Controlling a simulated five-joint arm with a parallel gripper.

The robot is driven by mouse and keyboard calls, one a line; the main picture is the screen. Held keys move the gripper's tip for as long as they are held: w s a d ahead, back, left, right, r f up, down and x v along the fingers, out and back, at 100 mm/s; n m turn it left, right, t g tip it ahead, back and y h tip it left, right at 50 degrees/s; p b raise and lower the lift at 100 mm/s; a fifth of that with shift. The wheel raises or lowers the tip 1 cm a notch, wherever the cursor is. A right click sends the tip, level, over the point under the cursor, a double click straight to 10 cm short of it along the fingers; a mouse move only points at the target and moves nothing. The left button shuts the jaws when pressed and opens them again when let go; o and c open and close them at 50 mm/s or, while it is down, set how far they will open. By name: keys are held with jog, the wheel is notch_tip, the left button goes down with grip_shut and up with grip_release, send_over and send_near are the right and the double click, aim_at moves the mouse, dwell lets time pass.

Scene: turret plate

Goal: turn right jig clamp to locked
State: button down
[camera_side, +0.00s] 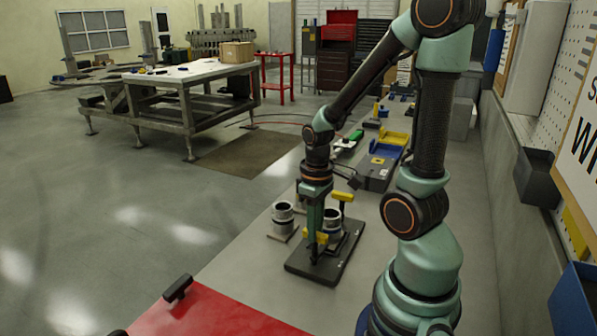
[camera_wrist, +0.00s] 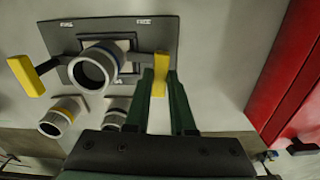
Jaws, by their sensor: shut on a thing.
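A dark jig plate (camera_side: 342,265) lies flat on the bench; it also shows in the wrist view (camera_wrist: 62,40). A grey cylindrical part (camera_wrist: 97,67) stands upright in its middle. Two clamp arms with yellow handles flank it. My gripper (camera_side: 316,250) is low over the plate's near end. In the wrist view, the right-hand yellow handle (camera_wrist: 160,82) is between the fingers of my gripper (camera_wrist: 165,88), which is shut on it. The left-hand yellow handle (camera_wrist: 27,75) is free. Small white labels on the plate are too small to read.
Beside the plate stands a loose grey ring-topped part (camera_side: 283,213); two such parts show in the wrist view (camera_wrist: 62,115). Yellow and blue bins (camera_side: 392,139) stand farther along. The bench between plate and mat is clear.

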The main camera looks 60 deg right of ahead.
jog(key=shift+n, duration=0.6)
jog(key=c, duration=0.8)
grip_release()
jog(key=shift+o, duration=0.2)
jog(key=shift+r, duration=0.15)
notch_tip(320, 180, up, 12)
jog(key=w+a+r+t, duration=0.1)
jog(key=w+a+t, duration=0.1)
jog(key=a, duration=0.4)
jog(key=w+a+r+t, duration=0.2)
jog(key=w+a+t, duration=0.1)
jog(key=a, duration=0.2)
jog(key=shift+w+a+t, duration=0.25)
jog(key=shift+a+t, duration=0.05)
jog(key=shift+a, duration=0.05)
